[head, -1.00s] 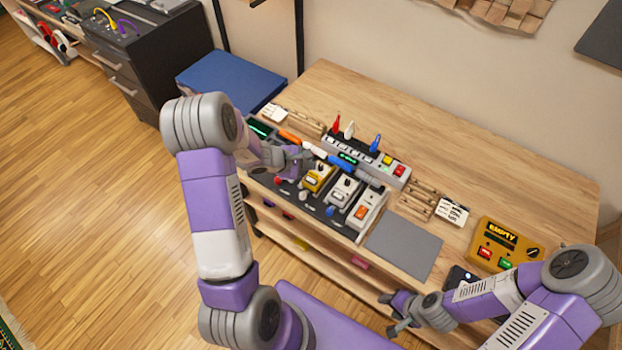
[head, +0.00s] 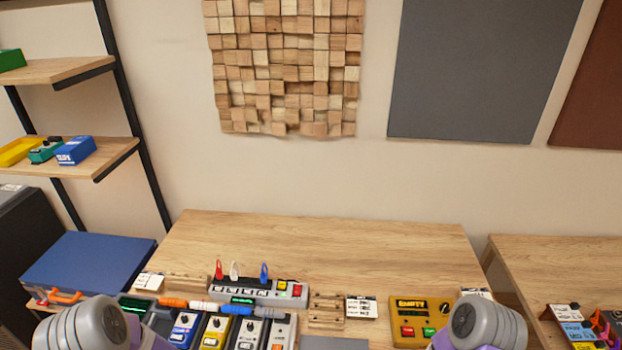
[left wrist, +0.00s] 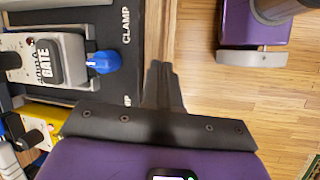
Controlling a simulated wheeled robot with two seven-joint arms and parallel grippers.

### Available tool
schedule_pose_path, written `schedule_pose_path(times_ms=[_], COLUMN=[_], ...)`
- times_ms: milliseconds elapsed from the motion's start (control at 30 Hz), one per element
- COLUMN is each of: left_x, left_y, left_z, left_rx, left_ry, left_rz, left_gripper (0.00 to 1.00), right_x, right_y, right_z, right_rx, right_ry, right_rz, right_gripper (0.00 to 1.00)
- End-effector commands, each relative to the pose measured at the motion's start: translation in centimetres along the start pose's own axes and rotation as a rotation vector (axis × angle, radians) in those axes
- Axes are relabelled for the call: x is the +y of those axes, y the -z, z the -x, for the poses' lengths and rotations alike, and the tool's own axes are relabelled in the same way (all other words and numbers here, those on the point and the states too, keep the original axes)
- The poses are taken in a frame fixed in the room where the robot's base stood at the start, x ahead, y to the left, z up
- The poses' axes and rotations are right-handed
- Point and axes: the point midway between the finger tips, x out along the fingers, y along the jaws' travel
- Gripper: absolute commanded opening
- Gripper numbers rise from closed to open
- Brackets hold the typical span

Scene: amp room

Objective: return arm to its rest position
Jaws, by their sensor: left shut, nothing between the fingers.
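My left gripper (left wrist: 160,72) is shut and empty in the left wrist view. It shows beside the dark pedal board (left wrist: 105,12), over the board's wooden edge and the floor. My left arm (head: 85,325) shows only as a grey and purple joint at the lower left of the head view. Its gripper is hidden there. My right arm (head: 485,322) shows at the lower right, and its gripper is out of frame.
Pedals, among them a yellow one (head: 213,332), line the table front. A grey pedal (left wrist: 45,60) with a blue plug (left wrist: 103,62) is close to my left gripper. The table's back is clear.

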Motion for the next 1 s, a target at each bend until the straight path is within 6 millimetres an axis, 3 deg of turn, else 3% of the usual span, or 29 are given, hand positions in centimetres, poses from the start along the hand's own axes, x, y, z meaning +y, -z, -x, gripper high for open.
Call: schedule_pose_path(times_ms=[33,200,400,667,1000], left_x=[-1.7,-6.2,-9.1,-9.8,-9.8], left_y=[-0.8,-3.1,-6.6,-10.5,-10.9], left_z=[-1.6,-5.2,-8.9,-10.9,-11.0], left_rx=[0.0,0.01,-0.013,-0.064,-0.069], left_ry=[0.059,0.198,0.217,0.123,0.109], left_rz=[-0.076,-0.383,-0.779,-1.044,-1.069], left_gripper=[0.0,0.0,0.0,0.0,0.0], right_x=[0.2,0.6,1.0,1.3,1.2], right_y=[0.0,0.1,0.1,0.1,0.1], right_z=[-0.5,-1.5,-2.7,-3.4,-3.4], right_rx=[0.0,0.0,0.0,0.0,0.0], right_ry=[0.0,0.0,0.0,0.0,0.0], right_rz=[0.0,0.0,0.0,0.0,0.0], right_gripper=[0.52,0.52,0.52,0.52,0.52])
